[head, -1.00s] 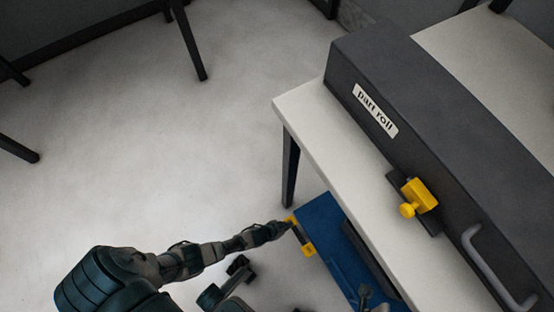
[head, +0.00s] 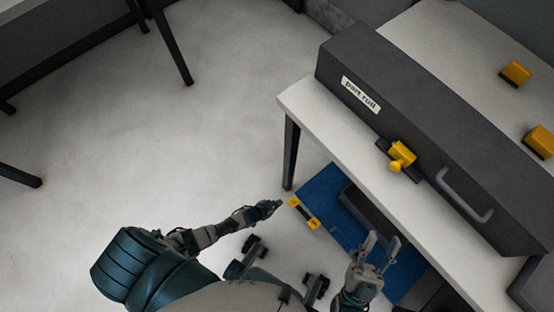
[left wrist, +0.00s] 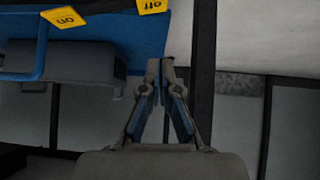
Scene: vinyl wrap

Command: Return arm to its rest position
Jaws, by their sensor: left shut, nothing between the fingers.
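My left gripper (head: 268,208) is low beside the table, just left of the yellow-and-black switch piece (head: 304,213) on the blue unit (head: 325,195), with a small gap between them. In the left wrist view the left gripper (left wrist: 161,62) has its fingertips together and holds nothing. The blue unit (left wrist: 135,32) fills the upper left there, with yellow "on" (left wrist: 63,17) and "off" (left wrist: 152,6) labels. My right gripper (head: 381,242) has its fingers apart, pointing up in front of the blue unit, and looks empty.
A white table (head: 300,98) carries a long dark box (head: 425,120) labelled "part roll", with a yellow knob piece (head: 401,156) and a grey handle (head: 466,195). Two yellow-and-black blocks (head: 515,73) (head: 540,140) lie behind it.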

